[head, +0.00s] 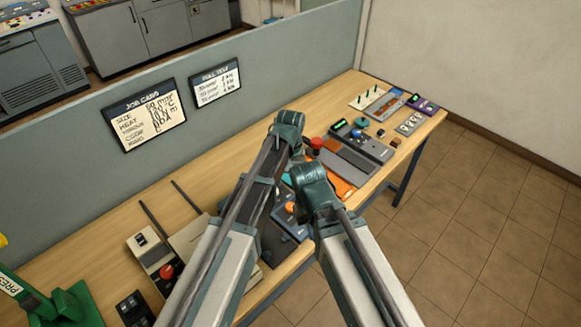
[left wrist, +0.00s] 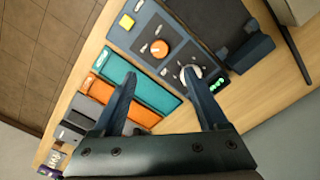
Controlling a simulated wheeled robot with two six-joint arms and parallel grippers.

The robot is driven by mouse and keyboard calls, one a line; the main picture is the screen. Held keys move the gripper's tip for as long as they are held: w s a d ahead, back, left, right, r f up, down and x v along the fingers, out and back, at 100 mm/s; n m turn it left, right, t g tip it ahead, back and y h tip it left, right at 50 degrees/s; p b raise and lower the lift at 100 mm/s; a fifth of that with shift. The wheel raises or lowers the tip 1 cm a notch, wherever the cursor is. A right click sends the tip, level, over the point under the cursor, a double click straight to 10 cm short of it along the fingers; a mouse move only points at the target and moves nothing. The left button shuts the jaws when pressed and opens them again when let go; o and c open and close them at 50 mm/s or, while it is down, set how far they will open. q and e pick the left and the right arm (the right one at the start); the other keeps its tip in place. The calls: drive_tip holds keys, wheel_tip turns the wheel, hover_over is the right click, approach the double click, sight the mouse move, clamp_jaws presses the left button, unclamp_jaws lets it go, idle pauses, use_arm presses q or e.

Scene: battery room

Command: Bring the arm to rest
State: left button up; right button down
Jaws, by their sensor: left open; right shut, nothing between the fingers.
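My left gripper (head: 289,127) is the higher one in the head view, above the middle of the bench. In the left wrist view my left gripper (left wrist: 160,78) has its two fingers spread apart with nothing held between them. My right gripper (head: 312,183) is lower and a little to the right, over the front part of the bench. It is shut and empty, and its fingertips are mostly hidden from the head camera. Both arms reach forward from the bottom of the head view, close beside each other.
Below the left gripper lie a panel with an orange knob (left wrist: 160,47), a teal tray (left wrist: 150,88) and an orange tray (left wrist: 118,92). A press with a green base (head: 70,305) stands at left. A partition (head: 60,170) runs behind the wooden bench (head: 215,135).

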use_arm(q)
drive_tip(key=s+a+f+m+b, duration=0.2)
drive_tip(key=s+a+f+b, duration=0.1)
drive_tip(key=s, duration=0.6)
drive_tip(key=s+a+f+m+y+b, duration=0.1)
drive_tip(key=s+a+f+m+b, duration=0.1)
drive_tip(key=s, duration=0.8)
drive_tip(key=shift+a+f+b, duration=0.4)
drive_tip(key=shift+f+b, duration=0.3)
drive_tip(key=shift+f, duration=0.05)
drive_tip(key=shift+o, duration=0.4)
